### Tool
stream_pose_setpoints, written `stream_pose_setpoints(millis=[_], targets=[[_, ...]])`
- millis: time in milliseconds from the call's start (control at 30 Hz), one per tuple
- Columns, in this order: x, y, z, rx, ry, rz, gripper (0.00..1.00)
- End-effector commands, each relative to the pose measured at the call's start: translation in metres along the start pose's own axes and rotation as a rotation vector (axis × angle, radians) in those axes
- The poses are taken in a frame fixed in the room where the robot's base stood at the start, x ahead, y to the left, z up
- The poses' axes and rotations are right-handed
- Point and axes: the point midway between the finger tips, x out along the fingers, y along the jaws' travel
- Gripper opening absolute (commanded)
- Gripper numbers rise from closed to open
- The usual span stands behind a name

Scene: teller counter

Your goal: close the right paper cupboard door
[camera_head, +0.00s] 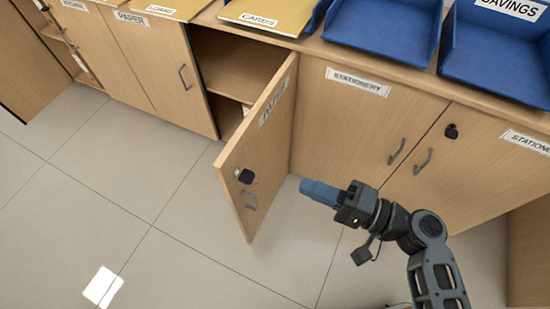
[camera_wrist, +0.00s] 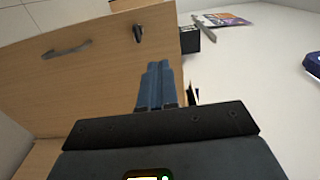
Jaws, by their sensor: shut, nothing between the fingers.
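The right paper cupboard door (camera_head: 262,148) stands open, swung out from the cupboard and hinged on its right side. Its outer face shows, with a paper label, a dark lock (camera_head: 245,176) and a grey handle (camera_head: 249,201) near the free edge. My gripper (camera_head: 304,187) is shut and empty, with blue fingers, to the right of the door on its outer-face side. A small gap shows between them in the head view. In the wrist view the fingers (camera_wrist: 157,75) point towards a wooden panel, apparently this door (camera_wrist: 85,85), with its handle and lock turned sideways.
The open cupboard (camera_head: 225,65) shows a shelf inside. The left paper door (camera_head: 165,65) is shut. Shut stationery doors (camera_head: 345,120) stand right of the open door, with handles sticking out. Blue trays (camera_head: 385,25) line the counter. The tiled floor (camera_head: 120,190) in front is clear.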

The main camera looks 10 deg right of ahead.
Motion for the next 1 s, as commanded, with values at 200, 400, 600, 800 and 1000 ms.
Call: stream_pose_setpoints(millis=[200, 400, 600, 800, 1000], targets=[[0.026, 0.0, 0.001, 0.001, -0.003, -0.004, 0.0], [0.065, -0.001, 0.0, -0.001, -0.003, -0.002, 0.0], [0.103, 0.0, 0.001, -0.001, -0.003, -0.002, 0.0], [0.129, 0.0, 0.001, 0.0, -0.002, -0.001, 0.0], [0.138, 0.0, 0.001, 0.0, 0.0, 0.0, 0.0]])
